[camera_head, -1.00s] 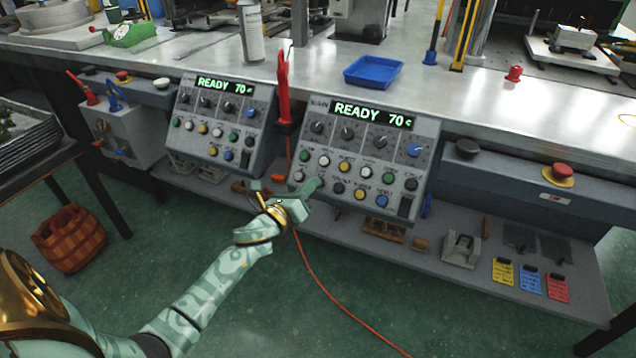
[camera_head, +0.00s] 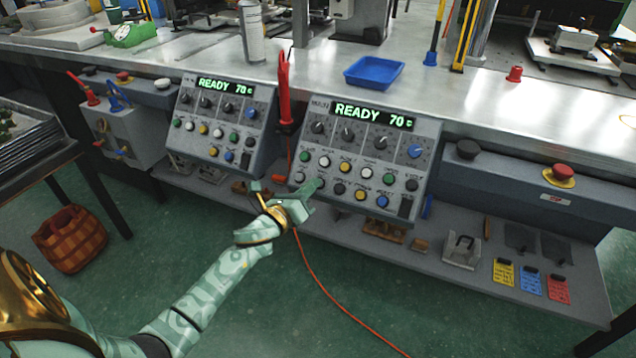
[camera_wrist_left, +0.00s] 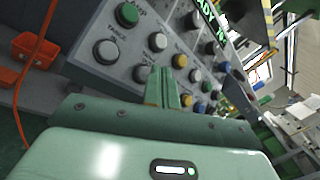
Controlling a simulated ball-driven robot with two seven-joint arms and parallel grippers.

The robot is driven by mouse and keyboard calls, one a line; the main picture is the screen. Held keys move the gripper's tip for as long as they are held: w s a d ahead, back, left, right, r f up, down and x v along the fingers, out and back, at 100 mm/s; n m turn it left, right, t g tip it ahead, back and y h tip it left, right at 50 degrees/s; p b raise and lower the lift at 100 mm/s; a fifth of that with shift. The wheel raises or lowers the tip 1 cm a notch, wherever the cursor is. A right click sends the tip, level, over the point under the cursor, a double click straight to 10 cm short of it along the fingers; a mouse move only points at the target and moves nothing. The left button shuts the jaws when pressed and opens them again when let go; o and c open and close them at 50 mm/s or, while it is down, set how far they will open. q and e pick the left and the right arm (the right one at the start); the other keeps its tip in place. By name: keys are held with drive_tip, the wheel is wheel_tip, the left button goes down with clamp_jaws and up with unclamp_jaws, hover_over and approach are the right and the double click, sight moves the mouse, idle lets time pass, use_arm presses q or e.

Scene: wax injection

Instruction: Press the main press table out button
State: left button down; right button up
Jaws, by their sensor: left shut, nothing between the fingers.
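The main press panel (camera_head: 365,160) is the right-hand grey control box. Its screen (camera_head: 372,115) reads READY 70 c. Two rows of coloured buttons lie below its knobs. My left gripper (camera_head: 313,187) is shut and empty, its fingertips at the left part of the lower button row. In the left wrist view the shut fingers (camera_wrist_left: 162,86) point at the panel beside a grey button (camera_wrist_left: 143,73), which they partly cover. I cannot tell whether the fingertips touch a button. My right gripper is not in view.
A second panel (camera_head: 214,121) stands to the left, with a red-handled tool (camera_head: 284,95) between the two. A blue tray (camera_head: 374,72) sits on the bench above. A red stop button (camera_head: 563,171) is at right. An orange cable (camera_head: 325,292) hangs to the floor.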

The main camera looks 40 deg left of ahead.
use_arm(q)
drive_tip(key=shift+w+f, duration=0.1)
drive_tip(key=shift+f, duration=0.05)
idle(0.6)
drive_tip(key=shift+w+a+f+b, duration=0.15)
drive_tip(key=shift+w+b, duration=0.1)
drive_tip(key=shift+b, duration=0.15)
